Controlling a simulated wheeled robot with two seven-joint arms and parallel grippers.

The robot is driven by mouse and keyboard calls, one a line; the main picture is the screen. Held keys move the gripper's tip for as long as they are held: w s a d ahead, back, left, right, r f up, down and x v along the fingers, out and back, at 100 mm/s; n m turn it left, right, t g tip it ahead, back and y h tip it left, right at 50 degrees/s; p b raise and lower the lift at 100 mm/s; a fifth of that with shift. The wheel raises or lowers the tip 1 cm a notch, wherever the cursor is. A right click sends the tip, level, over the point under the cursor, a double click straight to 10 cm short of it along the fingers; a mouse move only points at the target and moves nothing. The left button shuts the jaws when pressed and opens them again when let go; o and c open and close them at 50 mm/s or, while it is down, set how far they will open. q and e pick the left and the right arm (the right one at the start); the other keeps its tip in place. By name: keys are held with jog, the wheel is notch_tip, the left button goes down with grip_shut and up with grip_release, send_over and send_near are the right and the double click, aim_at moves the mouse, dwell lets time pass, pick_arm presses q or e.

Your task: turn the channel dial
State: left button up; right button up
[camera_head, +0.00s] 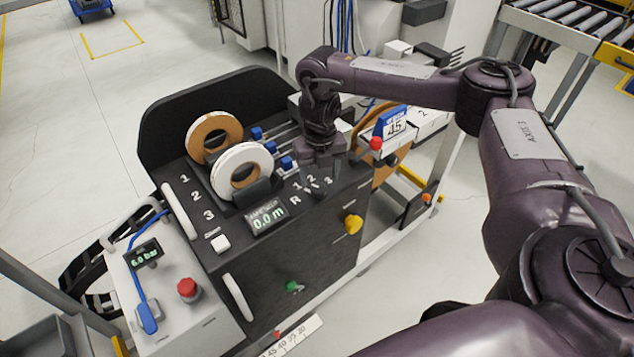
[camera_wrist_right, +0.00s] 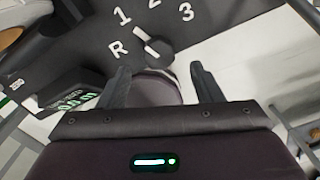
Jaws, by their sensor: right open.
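The channel dial (camera_wrist_right: 158,46) is a dark knob with a white pointer line, on the black panel with white marks R, 1, 2 and 3 around it. The line points up and left, roughly toward the 1. In the head view the dial's marks show just below my right gripper (camera_head: 318,178), which hides part of the dial. In the wrist view my right gripper (camera_wrist_right: 162,72) is open and empty, its two fingers apart with the dial ahead, between and beyond their tips. I see no contact. My left gripper is out of view.
The black machine (camera_head: 290,255) carries a brown roll (camera_head: 203,122), a white roll (camera_head: 224,160) and a display (camera_head: 268,216) reading 0.0 m. A yellow knob (camera_head: 353,223) and green knob (camera_head: 292,286) sit on its front. A red-topped post (camera_head: 376,144) stands right of my gripper.

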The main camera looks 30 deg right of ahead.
aim_at(319, 187)
jog(key=f, duration=0.4)
jog(key=shift+w, duration=0.2)
jog(key=shift+f, duration=0.3)
jog(key=c, duration=1)
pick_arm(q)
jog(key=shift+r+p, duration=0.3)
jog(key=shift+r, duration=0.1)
